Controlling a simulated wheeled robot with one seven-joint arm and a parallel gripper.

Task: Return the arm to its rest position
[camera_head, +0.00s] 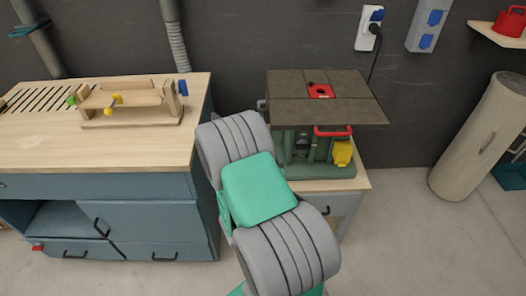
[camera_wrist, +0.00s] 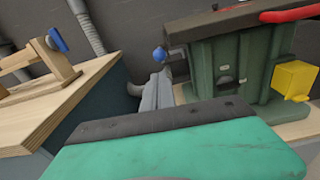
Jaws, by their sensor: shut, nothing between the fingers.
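My arm, grey with a green cover, reaches forward through the middle of the head view, between the workbench and the green machine. My gripper is hidden behind the arm there. In the wrist view my gripper (camera_wrist: 157,92) shows beyond its green housing, with its grey fingers together and empty. It points into the gap between the wooden bench top and the green machine. I cannot tell whether it touches either of them.
The workbench (camera_head: 150,150) with a wooden jig (camera_head: 130,105) stands left. The green table machine (camera_head: 320,155), with a dark top, stands on a cabinet right of my arm. A beige cylinder (camera_head: 480,140) leans at the wall. The floor (camera_head: 410,245) at right is clear.

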